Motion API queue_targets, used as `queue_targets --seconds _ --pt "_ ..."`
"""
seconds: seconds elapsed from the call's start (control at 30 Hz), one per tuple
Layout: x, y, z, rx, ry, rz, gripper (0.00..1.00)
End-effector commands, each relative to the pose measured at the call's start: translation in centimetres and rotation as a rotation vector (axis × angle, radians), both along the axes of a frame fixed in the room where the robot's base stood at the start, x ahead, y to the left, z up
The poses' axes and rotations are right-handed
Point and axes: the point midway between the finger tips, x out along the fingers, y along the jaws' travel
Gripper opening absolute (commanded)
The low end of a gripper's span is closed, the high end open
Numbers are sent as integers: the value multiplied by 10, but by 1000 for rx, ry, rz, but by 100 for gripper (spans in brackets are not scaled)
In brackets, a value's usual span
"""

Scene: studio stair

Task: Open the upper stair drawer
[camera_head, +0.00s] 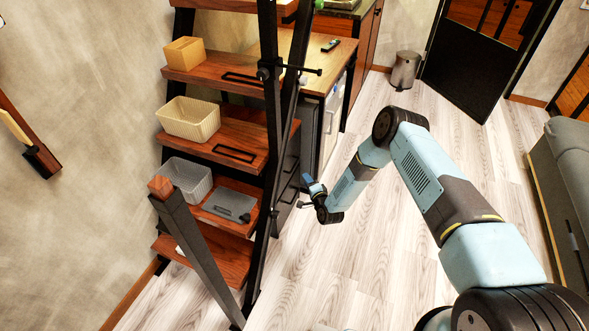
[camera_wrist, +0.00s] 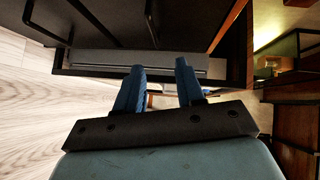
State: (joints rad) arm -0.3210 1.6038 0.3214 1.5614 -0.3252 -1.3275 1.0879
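The stair (camera_head: 213,132) stands left of centre in the head view, with wooden treads in a black frame. Dark drawer fronts (camera_head: 287,170) with thin black handles show on its right side, partly hidden behind the frame. My gripper (camera_head: 306,189) is beside these fronts, low on their right. In the wrist view, its two blue fingers (camera_wrist: 160,66) are apart with nothing visibly held between them. Dark fronts with black handle bars (camera_wrist: 152,22) lie beyond the fingertips. A grey strip (camera_wrist: 135,62) in a dark frame is just past the tips. I cannot tell whether a finger touches anything.
Baskets (camera_head: 190,119) and boxes stand on the treads. A counter (camera_head: 322,62) with a remote is behind the stair. A bin (camera_head: 405,70) stands near the black door. A grey sofa (camera_head: 565,180) is at the right. The floor between is clear.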

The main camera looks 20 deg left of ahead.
Motion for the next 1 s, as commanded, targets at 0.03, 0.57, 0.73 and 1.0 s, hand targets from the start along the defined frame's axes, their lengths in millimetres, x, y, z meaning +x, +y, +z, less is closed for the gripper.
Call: queue_targets --seconds 0.03,0.57,0.73,1.0 --pt "-5 0 -7 11 4 -3 38" --pt "28 35 -22 31 3 -8 38" --pt "49 53 -25 31 3 -7 38" --pt "78 76 -31 30 3 -8 38"
